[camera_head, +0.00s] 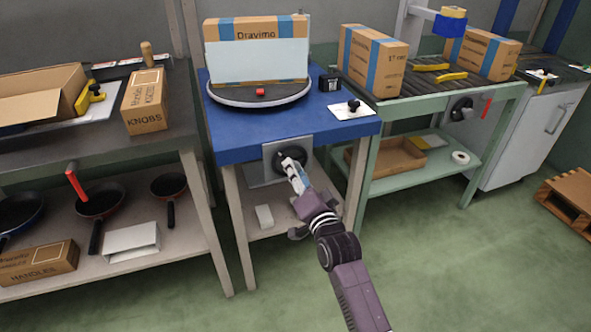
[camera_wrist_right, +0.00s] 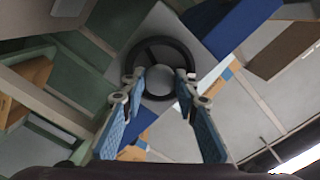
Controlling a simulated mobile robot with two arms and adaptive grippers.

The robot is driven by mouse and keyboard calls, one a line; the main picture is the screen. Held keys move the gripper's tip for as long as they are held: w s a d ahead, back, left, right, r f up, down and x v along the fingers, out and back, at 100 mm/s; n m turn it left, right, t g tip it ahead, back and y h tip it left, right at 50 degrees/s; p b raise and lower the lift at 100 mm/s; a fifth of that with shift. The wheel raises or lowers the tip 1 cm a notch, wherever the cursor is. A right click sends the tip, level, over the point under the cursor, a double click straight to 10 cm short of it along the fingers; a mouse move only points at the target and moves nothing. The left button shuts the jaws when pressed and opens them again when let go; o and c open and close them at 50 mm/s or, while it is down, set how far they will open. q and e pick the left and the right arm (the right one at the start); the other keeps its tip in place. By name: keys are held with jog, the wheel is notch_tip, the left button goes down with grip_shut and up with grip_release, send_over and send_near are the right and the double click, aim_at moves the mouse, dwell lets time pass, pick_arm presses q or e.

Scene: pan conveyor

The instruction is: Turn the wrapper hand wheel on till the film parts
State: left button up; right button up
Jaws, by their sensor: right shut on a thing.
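The dark hand wheel (camera_head: 279,160) sits on a grey plate on the front of the blue wrapper table (camera_head: 235,141). In the right wrist view the wheel (camera_wrist_right: 160,41) shows as a black ring with spokes and a grey hub. My right gripper (camera_head: 291,163) is at the wheel and shut on it; its blue-padded fingers (camera_wrist_right: 159,84) stand on either side of the hub. On top, a Dravimo carton (camera_head: 255,28) stands upright on the round dark turntable (camera_head: 225,95). Pale film (camera_head: 257,62) covers its lower front. My left gripper is out of view.
A black block (camera_head: 329,82) and a white card with a black knob (camera_head: 351,109) lie on the table's right side. A bench with pans (camera_head: 100,197) and boxes stands left. A green conveyor table (camera_head: 415,104) with cartons stands right. Green floor is clear in front.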

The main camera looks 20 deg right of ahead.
jog(key=shift+d, duration=0.1)
dwell(0.3)
jog(key=o, duration=1.1)
jog(key=shift+o, duration=0.2)
jog(key=s, duration=1.2)
jog(key=shift+d, duration=0.15)
